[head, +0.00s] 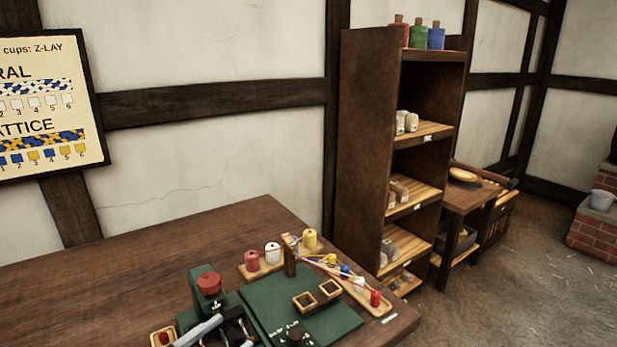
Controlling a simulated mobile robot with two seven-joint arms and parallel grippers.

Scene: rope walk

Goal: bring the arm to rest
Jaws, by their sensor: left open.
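My left gripper (232,328) is at the bottom edge of the head view, low over the front of the wooden table (150,250). It is partly cut off by the frame. Its dark jaws are open, and I see nothing held between them. It is just left of a green board (315,325) and in front of a dark green device with a red knob (209,284). My right gripper is not in view.
Red (252,260), white (272,252) and yellow (310,239) spools stand behind the board. Coloured strands run to a wooden strip (372,303) with small spools. A tall shelf (365,130) stands beyond the table. The table's left part is clear.

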